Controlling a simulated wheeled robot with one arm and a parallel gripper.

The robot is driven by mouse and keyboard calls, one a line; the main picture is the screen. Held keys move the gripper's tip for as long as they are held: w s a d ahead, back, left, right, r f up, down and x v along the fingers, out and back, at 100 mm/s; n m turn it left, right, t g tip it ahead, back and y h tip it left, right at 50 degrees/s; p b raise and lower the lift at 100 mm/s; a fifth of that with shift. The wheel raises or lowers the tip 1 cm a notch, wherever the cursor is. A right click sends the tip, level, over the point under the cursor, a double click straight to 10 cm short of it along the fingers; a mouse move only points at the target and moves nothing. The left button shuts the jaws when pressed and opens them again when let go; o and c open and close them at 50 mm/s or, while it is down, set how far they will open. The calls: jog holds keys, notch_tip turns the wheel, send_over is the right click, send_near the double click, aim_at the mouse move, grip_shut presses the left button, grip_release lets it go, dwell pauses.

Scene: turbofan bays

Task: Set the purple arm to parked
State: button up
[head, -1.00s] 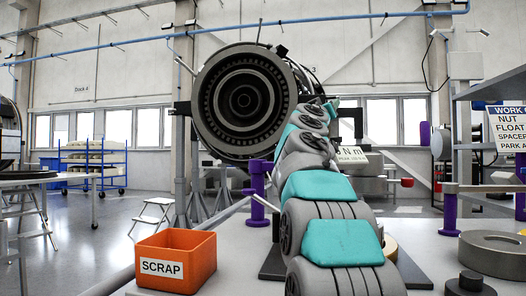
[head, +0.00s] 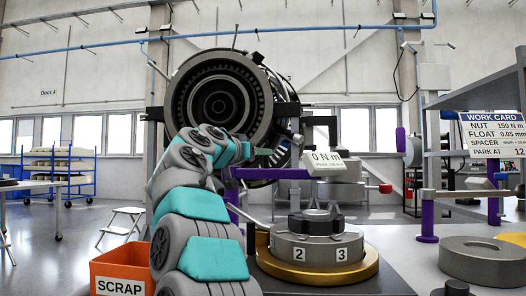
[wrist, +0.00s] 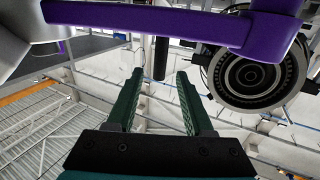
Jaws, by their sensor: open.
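The purple arm (head: 270,173) is a level bar reaching right from a purple post (head: 232,195), behind my arm, towards the "0 N m" readout. In the wrist view the purple arm (wrist: 165,18) crosses the top of the picture, beyond my fingertips, with a rounded end at the right. My gripper (wrist: 160,74) is open, its two green fingers apart with nothing held between them. A dark cylinder shows past the gap. In the head view my gripper (head: 268,152) is small, just above the purple arm; whether they touch cannot be told.
A numbered grey stack (head: 318,245) on a gold ring stands on the bench. The readout (head: 326,165) is above it. An orange SCRAP bin (head: 122,272) is at left. Another purple post (head: 428,215), a grey ring (head: 485,260) and a work card (head: 492,132) are at right.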

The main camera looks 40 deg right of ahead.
aim_at(266, 168)
jog(key=p+x, duration=0.1)
jog(key=x, duration=0.3)
jog(key=shift+w+d+p, duration=0.1)
jog(key=shift+d+p, duration=0.2)
jog(key=shift+p, duration=0.1)
grip_shut()
dwell(1.1)
